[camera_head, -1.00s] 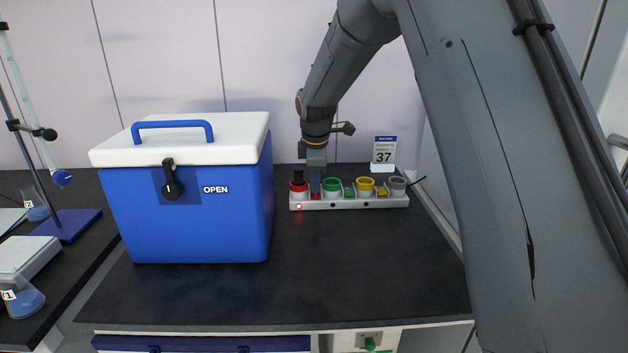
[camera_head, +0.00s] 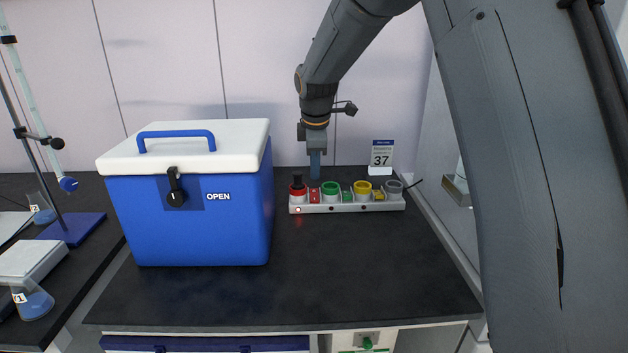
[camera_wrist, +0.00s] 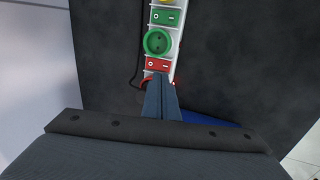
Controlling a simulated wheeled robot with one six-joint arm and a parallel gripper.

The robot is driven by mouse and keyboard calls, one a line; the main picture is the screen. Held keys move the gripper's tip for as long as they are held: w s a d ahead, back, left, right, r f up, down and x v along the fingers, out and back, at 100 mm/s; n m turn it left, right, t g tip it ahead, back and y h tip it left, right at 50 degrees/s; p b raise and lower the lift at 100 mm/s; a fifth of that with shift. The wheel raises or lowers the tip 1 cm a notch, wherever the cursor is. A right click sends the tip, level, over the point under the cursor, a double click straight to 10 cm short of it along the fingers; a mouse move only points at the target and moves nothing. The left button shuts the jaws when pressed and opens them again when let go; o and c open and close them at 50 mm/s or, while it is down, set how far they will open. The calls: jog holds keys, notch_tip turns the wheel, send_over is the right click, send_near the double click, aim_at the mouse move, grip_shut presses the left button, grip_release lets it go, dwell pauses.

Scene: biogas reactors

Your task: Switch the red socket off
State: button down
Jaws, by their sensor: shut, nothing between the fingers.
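The red socket (camera_head: 298,189) is at the left end of a white power strip (camera_head: 350,208), with a black plug (camera_head: 297,180) in it. Its red switch (camera_head: 314,196) sits just to its right. In the wrist view the red switch (camera_wrist: 157,64) shows a circle mark and a bar mark. A small red light (camera_head: 298,210) on the strip's front below the red socket is lit. My gripper (camera_head: 315,177) is shut and empty, pointing down just above the red switch. In the wrist view its fingertips (camera_wrist: 160,78) hide most of the red socket.
Green (camera_head: 330,188), yellow (camera_head: 362,187) and grey (camera_head: 393,187) sockets follow to the right, with green and yellow switches between. A blue cool box (camera_head: 190,235) stands close on the left. A sign reading 37 (camera_head: 382,155) stands behind. The bench front (camera_head: 330,280) is clear.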

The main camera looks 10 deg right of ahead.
aim_at(315, 191)
jog(key=v, duration=0.6)
jog(key=shift+s+b, duration=0.2)
jog(key=shift+b, duration=0.2)
jog(key=shift+w+a+r+p, duration=0.1)
jog(key=shift+r+p, duration=0.05)
jog(key=shift+p, duration=0.6)
jog(key=p, duration=0.3)
jog(key=w+p, duration=0.1)
jog(key=p, duration=0.2)
jog(key=shift+r+p, duration=0.25)
jog(key=shift+p, duration=0.1)
jog(key=shift+d+t+p, duration=0.2)
jog(key=shift+t+p, duration=0.1)
jog(key=shift+p, duration=0.45)
jog(key=shift+w+f, duration=0.15)
jog(key=shift+f, duration=0.15)
jog(key=p+x, duration=0.5)
jog(key=x, duration=0.9)
jog(key=shift+d+p, duration=0.1)
jog(key=shift+p, duration=0.25)
